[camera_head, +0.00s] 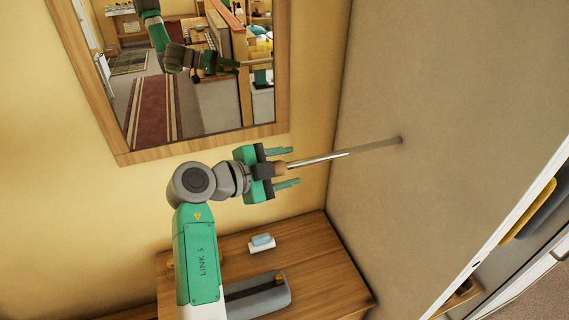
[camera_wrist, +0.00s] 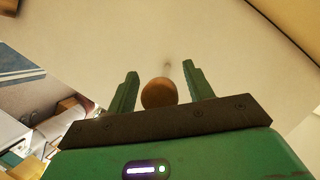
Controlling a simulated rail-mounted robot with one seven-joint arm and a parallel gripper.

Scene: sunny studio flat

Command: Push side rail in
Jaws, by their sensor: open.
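The side rail (camera_head: 345,153) is a thin metal rod sticking out of the grey-beige panel (camera_head: 430,90), with a round brown wooden knob (camera_head: 280,168) on its free end. My gripper (camera_head: 288,167) is open, with one green finger on each side of the knob. In the wrist view the knob (camera_wrist: 158,93) sits between the two fingers of my gripper (camera_wrist: 159,82), with visible gaps to both. The rod is mostly hidden behind the knob there. The head view does not show clearly whether the knob touches the dark block at the palm.
A framed mirror (camera_head: 205,147) hangs on the yellow wall behind my arm. Below stands a wooden table (camera_head: 310,262) with a grey container (camera_head: 258,296) and a small blue item on a white dish (camera_head: 262,246). A white-edged shelf opening (camera_head: 500,232) lies at the right.

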